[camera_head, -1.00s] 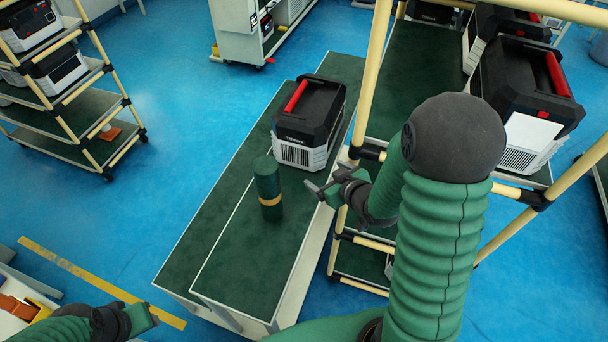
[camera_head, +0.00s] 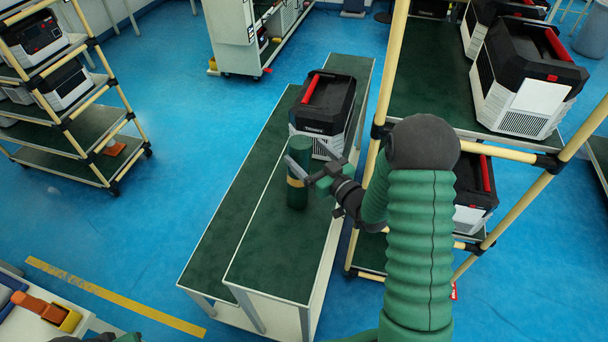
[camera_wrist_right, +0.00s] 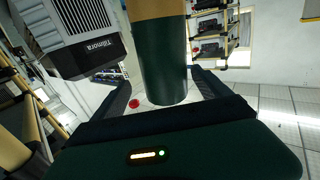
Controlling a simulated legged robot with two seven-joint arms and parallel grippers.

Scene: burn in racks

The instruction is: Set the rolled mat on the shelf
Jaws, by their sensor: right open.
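The rolled mat (camera_head: 298,194) is a dark green cylinder with a tan band, standing upright on the green-topped bench (camera_head: 268,262). My right gripper (camera_head: 312,170) is open at the mat, with one finger crossing in front of its upper part in the head view. In the right wrist view the mat (camera_wrist_right: 158,62) stands between the spread fingers (camera_wrist_right: 163,90); contact cannot be told. A rack at the right has green shelves, and its upper shelf (camera_head: 425,75) has bare room. Only a sliver of my left gripper (camera_head: 128,338) shows at the bottom edge; its jaws are hidden.
A black and grey power unit (camera_head: 326,108) with a red handle stands on the bench just behind the mat. It also shows in the wrist view (camera_wrist_right: 75,35). Cream rack posts (camera_head: 388,75) rise close to my right arm. Another loaded rack (camera_head: 75,120) stands left.

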